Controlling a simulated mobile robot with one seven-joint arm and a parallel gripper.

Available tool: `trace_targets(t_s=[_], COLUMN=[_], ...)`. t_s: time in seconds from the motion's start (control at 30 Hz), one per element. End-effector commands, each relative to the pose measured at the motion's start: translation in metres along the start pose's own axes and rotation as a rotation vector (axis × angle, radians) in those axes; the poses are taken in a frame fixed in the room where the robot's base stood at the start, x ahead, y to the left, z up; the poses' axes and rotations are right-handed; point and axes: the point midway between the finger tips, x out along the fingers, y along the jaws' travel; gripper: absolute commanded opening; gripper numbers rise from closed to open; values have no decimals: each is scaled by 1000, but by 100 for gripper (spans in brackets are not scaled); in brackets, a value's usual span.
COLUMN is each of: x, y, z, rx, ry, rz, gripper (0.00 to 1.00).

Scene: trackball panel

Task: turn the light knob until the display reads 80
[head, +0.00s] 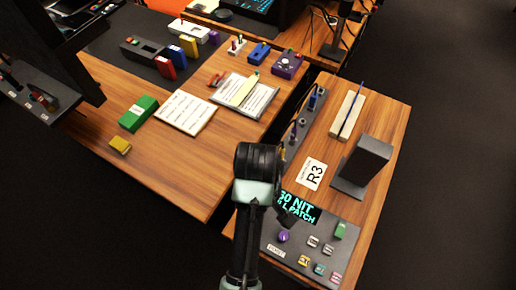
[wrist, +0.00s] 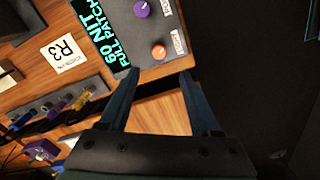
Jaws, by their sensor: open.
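The panel (head: 318,243) has a display that reads 60 NIT, FULL PATCH in the wrist view (wrist: 103,38); it also shows in the head view (head: 299,208), partly covered by my arm. A purple knob (wrist: 141,9) stands farther along, also with a label. My gripper (wrist: 158,73) is open and empty. Its fingers point toward the orange knob, apart from it. My arm hides the orange knob in the head view.
A row of cables and connectors (head: 302,121) runs along the table's left edge.

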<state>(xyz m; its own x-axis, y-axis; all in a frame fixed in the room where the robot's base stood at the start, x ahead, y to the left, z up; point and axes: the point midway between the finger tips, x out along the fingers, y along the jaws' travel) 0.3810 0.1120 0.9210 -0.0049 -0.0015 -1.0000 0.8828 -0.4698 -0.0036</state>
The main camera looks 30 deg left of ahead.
Motion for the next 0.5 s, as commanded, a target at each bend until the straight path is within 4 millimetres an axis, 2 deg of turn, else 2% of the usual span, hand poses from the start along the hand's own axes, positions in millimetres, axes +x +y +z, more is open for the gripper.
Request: trace_targets(t_s=[0.3,0.5], x=[66,98], y=[-1,0], z=[1,0], rx=[2,3], ry=[-2,1], rz=[-1,2], gripper=[64,64])
